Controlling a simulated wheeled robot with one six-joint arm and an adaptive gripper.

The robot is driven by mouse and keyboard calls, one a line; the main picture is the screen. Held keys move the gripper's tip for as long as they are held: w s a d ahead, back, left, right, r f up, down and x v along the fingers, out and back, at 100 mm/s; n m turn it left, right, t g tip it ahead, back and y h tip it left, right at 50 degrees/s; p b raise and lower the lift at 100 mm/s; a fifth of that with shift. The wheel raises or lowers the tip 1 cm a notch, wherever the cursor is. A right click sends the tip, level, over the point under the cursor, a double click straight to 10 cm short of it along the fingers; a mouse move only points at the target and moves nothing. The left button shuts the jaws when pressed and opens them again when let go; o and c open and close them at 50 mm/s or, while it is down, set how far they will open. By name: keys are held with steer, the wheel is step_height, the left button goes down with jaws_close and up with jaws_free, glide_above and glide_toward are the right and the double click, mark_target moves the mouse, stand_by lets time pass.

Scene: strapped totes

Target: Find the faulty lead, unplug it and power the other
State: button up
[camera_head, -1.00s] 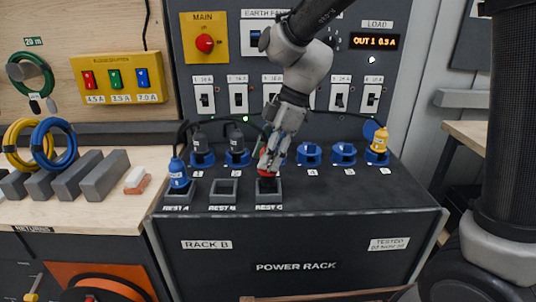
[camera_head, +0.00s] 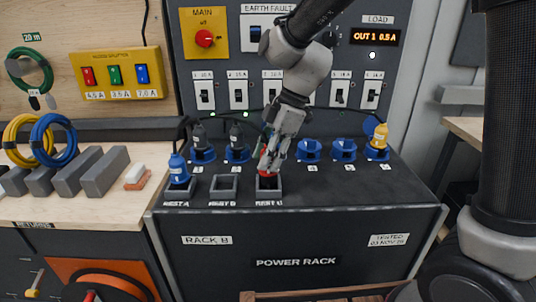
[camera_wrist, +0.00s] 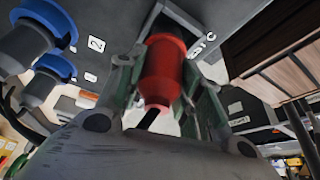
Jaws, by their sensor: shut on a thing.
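My gripper (camera_head: 270,160) is shut on a red plug (camera_wrist: 165,65), at the rest on the right of the rack's front row (camera_head: 269,191). The fingers hide much of the plug in the head view; the wrist view shows it between both fingers. A blue plug (camera_head: 178,168) stands in the left rest. The middle rest (camera_head: 223,187) is empty. Two dark plugs (camera_head: 200,137) (camera_head: 237,138) sit in the left sockets. A yellow plug (camera_head: 380,137) sits in the rightmost socket. Two blue sockets (camera_head: 309,151) (camera_head: 343,150) stand empty. The load display (camera_head: 375,37) reads OUT 1 0.5 A.
The panel carries a red main switch (camera_head: 204,38), an earth fault unit (camera_head: 255,33) and a row of breakers (camera_head: 239,95). A yellow box (camera_head: 122,73) with coloured switches hangs at left. Grey blocks (camera_head: 105,171) lie on the wooden bench. The rack's front right top is clear.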

steer(key=shift+f, duration=0.7)
steer(key=o, duration=1.2)
